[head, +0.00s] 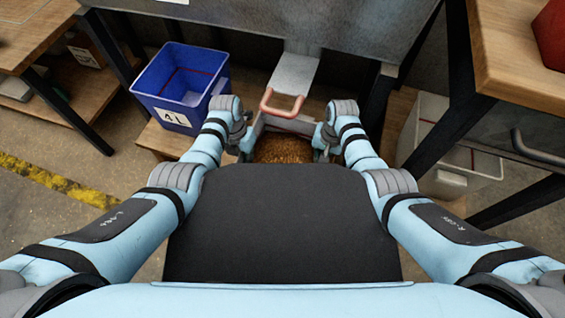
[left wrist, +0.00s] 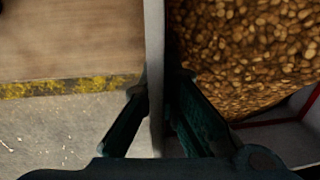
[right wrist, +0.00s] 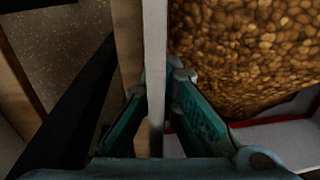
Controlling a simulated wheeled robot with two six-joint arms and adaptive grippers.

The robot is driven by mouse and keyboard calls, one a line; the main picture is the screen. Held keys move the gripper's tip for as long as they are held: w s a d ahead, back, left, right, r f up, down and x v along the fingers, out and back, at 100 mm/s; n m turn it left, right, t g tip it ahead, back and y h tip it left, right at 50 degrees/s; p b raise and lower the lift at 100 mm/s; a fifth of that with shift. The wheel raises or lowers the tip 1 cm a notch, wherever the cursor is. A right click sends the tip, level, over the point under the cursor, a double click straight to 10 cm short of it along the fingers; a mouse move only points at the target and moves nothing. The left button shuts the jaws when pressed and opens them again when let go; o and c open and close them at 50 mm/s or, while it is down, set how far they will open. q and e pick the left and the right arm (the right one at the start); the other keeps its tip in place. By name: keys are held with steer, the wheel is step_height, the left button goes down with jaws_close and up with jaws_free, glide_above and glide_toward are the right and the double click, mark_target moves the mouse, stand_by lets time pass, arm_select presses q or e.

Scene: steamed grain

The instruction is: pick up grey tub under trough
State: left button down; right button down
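The grey tub (head: 256,128) sits under the trough (head: 290,72), between my two arms, filled with brown grain (head: 283,150). My left gripper (head: 245,138) is at its left wall. In the left wrist view the tub wall (left wrist: 154,60) runs between the two fingers, which close against it. My right gripper (head: 322,138) is at the right wall. In the right wrist view that wall (right wrist: 155,50) is pinched between the fingers. My own body hides the near part of the tub in the head view.
A blue tub (head: 165,108) marked 4 L stands on a wooden board at left. A pale tub (head: 420,130) stands at right behind a dark table leg (head: 440,125). A copper-coloured handle (head: 283,112) hangs just above the grey tub's far side. Wooden tabletops flank both sides.

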arm_select(q)
steer(key=shift+w+r, duration=0.1)
arm_select(e)
steer(key=shift+w+r, duration=0.1)
steer(key=shift+r, duration=0.05)
